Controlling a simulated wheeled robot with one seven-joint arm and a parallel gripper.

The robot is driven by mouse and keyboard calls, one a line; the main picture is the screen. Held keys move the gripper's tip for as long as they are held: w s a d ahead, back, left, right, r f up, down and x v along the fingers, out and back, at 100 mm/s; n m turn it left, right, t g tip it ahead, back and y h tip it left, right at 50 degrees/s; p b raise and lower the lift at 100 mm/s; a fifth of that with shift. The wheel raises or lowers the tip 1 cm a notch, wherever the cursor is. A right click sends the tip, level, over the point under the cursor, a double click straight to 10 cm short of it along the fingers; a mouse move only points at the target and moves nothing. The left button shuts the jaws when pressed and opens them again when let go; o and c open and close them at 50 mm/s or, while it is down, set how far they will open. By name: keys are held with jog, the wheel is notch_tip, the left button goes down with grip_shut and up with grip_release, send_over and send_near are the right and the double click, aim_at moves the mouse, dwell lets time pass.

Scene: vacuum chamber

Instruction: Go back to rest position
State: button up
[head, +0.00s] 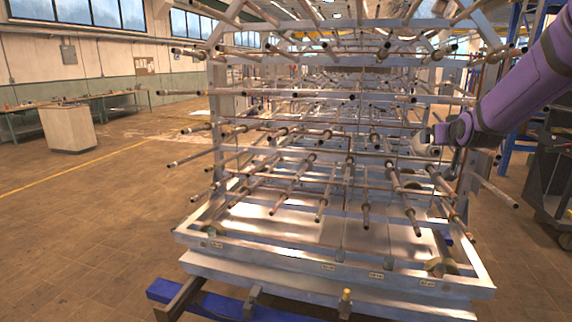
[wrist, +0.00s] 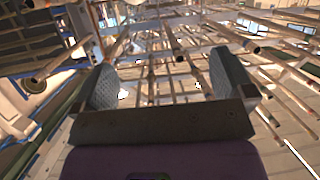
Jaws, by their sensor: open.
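My gripper shows in the wrist view (wrist: 165,90) with its two grey textured pads wide apart and nothing between them. In the head view my purple arm comes in from the right edge and ends beside the right side of the metal frame (head: 330,241). The gripper's fingers are not clearly visible in the head view. Beyond the open fingers, the wrist view shows several copper-coloured pipes (wrist: 178,48) of the rack. I cannot tell how far the fingers are from them.
Several pipes (head: 172,164) stick out of the rack toward me. A blue beam (head: 160,291) lies at its base. A dark cart (head: 550,185) stands at the right. A white cabinet (head: 68,128) and workbenches (head: 110,103) stand at the left. The brown floor (head: 90,220) at left is clear.

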jog(key=s+a+r+g+y, duration=0.15)
jog(key=s+a, duration=0.25)
jog(key=s, duration=0.6)
jog(key=s+a+r+g+y, duration=0.1)
jog(key=s+a+r+g, duration=0.2)
jog(key=s, duration=0.6)
jog(key=s+a+f+g, duration=0.2)
jog(key=s, duration=0.9)
jog(key=s+a+f+n+g, duration=0.1)
jog(key=s+a+f+g, duration=0.1)
jog(key=s, duration=1)
jog(key=shift+a+f+n, duration=0.3)
jog(key=shift+a+f, duration=0.25)
jog(key=shift+a, duration=0.1)
